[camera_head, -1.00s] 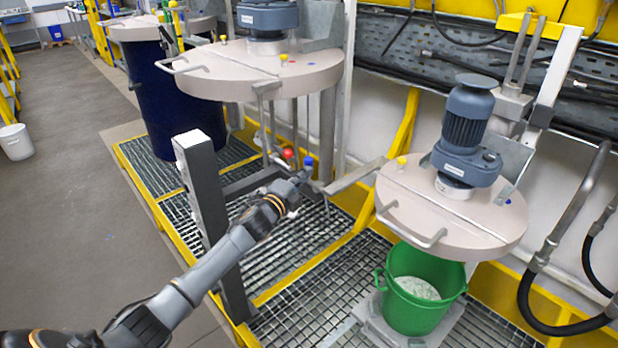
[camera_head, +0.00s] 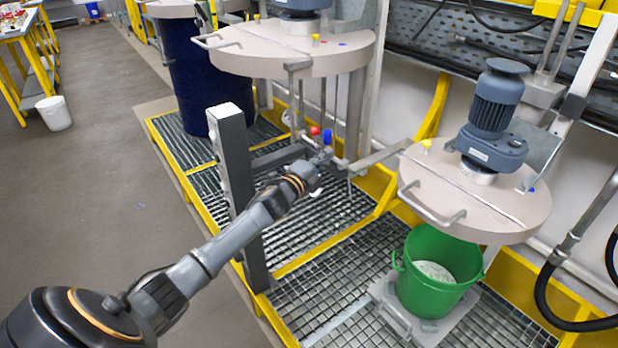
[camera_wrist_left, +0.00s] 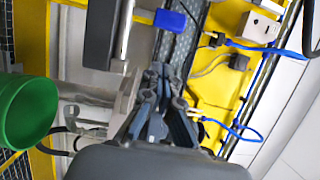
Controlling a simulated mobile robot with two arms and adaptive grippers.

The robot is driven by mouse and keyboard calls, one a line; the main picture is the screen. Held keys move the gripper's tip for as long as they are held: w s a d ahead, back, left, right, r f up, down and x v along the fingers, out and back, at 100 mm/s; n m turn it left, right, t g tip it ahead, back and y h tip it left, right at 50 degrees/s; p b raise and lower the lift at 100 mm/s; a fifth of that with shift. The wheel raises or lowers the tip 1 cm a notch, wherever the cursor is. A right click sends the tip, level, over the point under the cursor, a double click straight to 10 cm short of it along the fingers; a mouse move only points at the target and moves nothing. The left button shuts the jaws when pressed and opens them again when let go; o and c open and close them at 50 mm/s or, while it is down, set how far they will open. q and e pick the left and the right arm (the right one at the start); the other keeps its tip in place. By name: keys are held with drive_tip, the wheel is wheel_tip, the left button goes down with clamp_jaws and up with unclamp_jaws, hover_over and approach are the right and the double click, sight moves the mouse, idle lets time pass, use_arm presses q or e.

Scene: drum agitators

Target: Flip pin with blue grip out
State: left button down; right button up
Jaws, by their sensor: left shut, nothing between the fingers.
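The blue grip (camera_head: 327,138) of the pin stands upright by the bar under the middle drum lid in the head view. A red grip (camera_head: 314,131) sits just to its left. My left gripper (camera_head: 322,160) reaches in from the left, and its tip is right below and beside the blue grip. In the left wrist view the blue grip (camera_wrist_left: 169,19) lies beyond the fingertips, apart from them. The left gripper's fingers (camera_wrist_left: 160,75) are closed together with nothing between them. Whether the fingers touch the pin's shaft is hidden. My right gripper does not show.
A grey post (camera_head: 236,185) stands left of the grips. A round lid with a motor (camera_head: 470,200) hangs to the right, above a green bucket (camera_head: 430,290). A metal arm (camera_head: 380,158) runs from the grips toward that lid. Open grating lies below.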

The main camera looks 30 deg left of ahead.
use_arm(q)
drive_tip(key=s+a, duration=0.1)
drive_tip(key=s, duration=0.7)
drive_tip(key=shift+s+f, duration=0.25)
drive_tip(key=shift+f, duration=0.1)
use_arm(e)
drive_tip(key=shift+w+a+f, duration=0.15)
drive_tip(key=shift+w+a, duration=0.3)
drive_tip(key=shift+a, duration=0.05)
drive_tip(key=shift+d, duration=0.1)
